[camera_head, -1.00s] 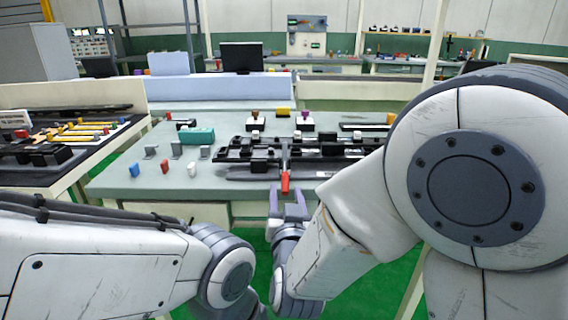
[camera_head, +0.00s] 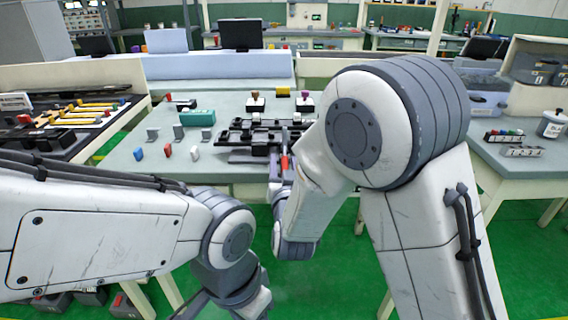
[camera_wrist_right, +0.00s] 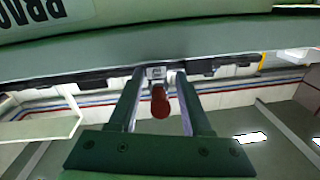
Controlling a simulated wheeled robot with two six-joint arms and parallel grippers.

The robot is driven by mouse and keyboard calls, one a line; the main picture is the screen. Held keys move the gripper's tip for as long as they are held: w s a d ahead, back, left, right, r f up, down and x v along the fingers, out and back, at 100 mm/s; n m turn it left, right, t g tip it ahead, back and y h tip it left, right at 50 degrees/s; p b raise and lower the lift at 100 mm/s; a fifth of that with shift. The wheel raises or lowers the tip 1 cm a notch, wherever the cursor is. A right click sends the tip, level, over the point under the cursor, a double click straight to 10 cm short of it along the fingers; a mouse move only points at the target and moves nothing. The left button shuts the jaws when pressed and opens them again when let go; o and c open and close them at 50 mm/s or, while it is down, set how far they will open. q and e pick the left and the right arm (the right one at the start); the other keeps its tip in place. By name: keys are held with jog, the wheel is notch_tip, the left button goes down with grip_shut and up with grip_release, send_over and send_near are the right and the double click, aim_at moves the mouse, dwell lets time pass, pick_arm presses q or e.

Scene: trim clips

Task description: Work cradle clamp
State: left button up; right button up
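The cradle clamp's red handle (camera_head: 285,162) points toward me at the front edge of the black fixture (camera_head: 258,136) on the grey bench. In the right wrist view the red handle tip (camera_wrist_right: 160,103) shows between my fingers, with a grey metal part behind it. My right gripper (camera_head: 280,180) is at the handle in the head view. Its fingers (camera_wrist_right: 158,100) are open, one on each side of the handle, with gaps visible. My left gripper (camera_head: 195,306) is low at the bottom edge, partly cut off, so its opening cannot be told.
A teal block (camera_head: 198,118) and small red, blue, white and grey pieces stand on the bench's left part. A side table (camera_head: 62,150) with yellow-handled tools is at left. Another bench (camera_head: 530,165) with small parts is at right. Green floor lies between.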

grip_shut()
dwell(1.2)
